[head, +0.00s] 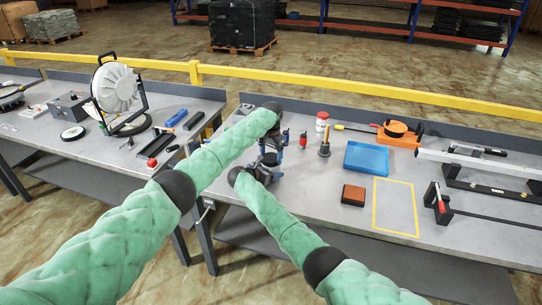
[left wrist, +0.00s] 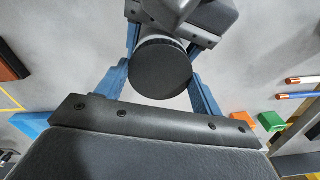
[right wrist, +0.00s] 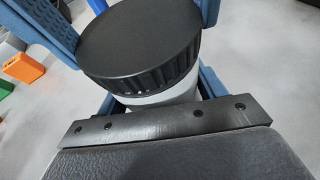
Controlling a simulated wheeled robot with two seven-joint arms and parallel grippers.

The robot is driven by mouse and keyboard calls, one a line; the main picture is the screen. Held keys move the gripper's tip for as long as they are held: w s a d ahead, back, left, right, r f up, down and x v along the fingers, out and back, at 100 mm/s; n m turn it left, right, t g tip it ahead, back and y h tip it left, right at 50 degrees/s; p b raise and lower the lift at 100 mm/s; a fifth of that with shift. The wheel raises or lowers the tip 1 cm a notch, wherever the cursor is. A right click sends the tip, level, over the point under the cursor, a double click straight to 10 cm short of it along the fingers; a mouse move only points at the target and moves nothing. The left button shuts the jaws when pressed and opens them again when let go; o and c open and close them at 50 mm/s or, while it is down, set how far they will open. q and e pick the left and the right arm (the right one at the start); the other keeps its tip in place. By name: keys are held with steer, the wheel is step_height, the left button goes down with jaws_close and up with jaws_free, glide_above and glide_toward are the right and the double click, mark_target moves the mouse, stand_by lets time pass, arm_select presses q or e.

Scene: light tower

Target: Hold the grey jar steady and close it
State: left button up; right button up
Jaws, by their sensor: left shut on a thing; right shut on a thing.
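The grey jar (right wrist: 165,98) stands between my grippers, and its black ribbed lid (right wrist: 140,45) sits on top in the right wrist view. The lid shows as a round black top (left wrist: 160,68) in the left wrist view. My left gripper (head: 268,150) is shut on the lid, with blue fingers on both sides of it. My right gripper (head: 266,168) is shut on the jar's pale body below the lid. In the head view my grippers hide most of the jar. I cannot tell how far the lid is screwed on.
To the right are a blue tray (head: 366,158), a brown-orange box (head: 354,195), a white bottle (head: 322,121), a dark stand with a wooden top (head: 324,149) and a yellow outline (head: 376,206). An orange tool (head: 395,134) lies behind. A left table holds a round device (head: 116,88).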

arm_select(q)
steer(key=o, duration=1.1)
steer(key=shift+o, duration=0.2)
steer(key=shift+r, duration=0.1)
step_height(320, 180, up, 12)
steer(key=shift+w, duration=0.1)
arm_select(e)
steer(key=o, duration=1.9)
steer(key=shift+o, duration=0.2)
arm_select(q)
steer(key=shift+f, duration=0.2)
arm_select(e)
steer(key=shift+a, duration=0.1)
